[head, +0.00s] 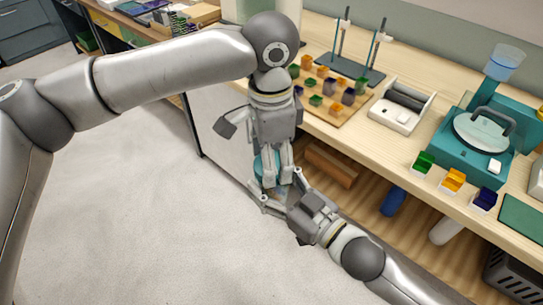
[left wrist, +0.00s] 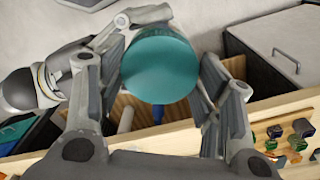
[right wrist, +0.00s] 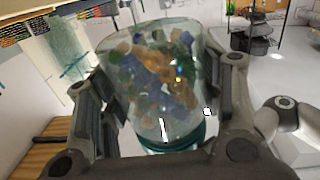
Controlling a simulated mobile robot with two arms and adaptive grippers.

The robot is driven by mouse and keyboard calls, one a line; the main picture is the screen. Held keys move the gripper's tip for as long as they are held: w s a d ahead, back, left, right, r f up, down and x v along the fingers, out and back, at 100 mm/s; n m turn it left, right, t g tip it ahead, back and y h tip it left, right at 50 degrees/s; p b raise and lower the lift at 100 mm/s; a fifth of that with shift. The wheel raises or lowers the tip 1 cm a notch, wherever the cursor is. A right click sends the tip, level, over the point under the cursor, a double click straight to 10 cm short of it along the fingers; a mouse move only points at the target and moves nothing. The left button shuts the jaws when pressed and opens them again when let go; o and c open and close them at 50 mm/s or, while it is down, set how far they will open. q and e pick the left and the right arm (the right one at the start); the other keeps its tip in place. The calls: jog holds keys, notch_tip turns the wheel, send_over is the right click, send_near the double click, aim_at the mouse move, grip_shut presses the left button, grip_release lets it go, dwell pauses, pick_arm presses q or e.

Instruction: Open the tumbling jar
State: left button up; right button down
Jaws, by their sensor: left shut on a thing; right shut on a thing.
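The tumbling jar is a clear glass cylinder with a teal lid, held in the air in front of the bench. Its glass body (right wrist: 160,85) fills the middle of the right wrist view, with several coloured pieces inside. The lid (left wrist: 160,65) shows round and plain in the left wrist view. My left gripper (head: 272,178) points down and is shut on the lid. My right gripper (head: 278,200) comes from the lower right and is shut around the glass body. In the head view the grippers hide most of the jar; I cannot tell whether the lid has turned.
The wooden bench (head: 400,140) runs along the right. It carries a board of small coloured blocks (head: 330,92), a white roller device (head: 402,105), a teal machine (head: 480,140) and small coloured trays (head: 453,180). Open floor (head: 120,210) lies to the left.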

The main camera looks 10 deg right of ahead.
pick_arm(q)
jog(key=n, duration=0.7)
jog(key=shift+w, duration=0.2)
jog(key=n, duration=0.8)
jog(key=shift+a+r, duration=0.1)
jog(key=shift+a, duration=0.1)
jog(key=shift+s, duration=0.1)
jog(key=shift+r, duration=0.1)
jog(key=shift+d+r, duration=0.1)
jog(key=shift+r, duration=0.85)
jog(key=shift+s+r, duration=0.1)
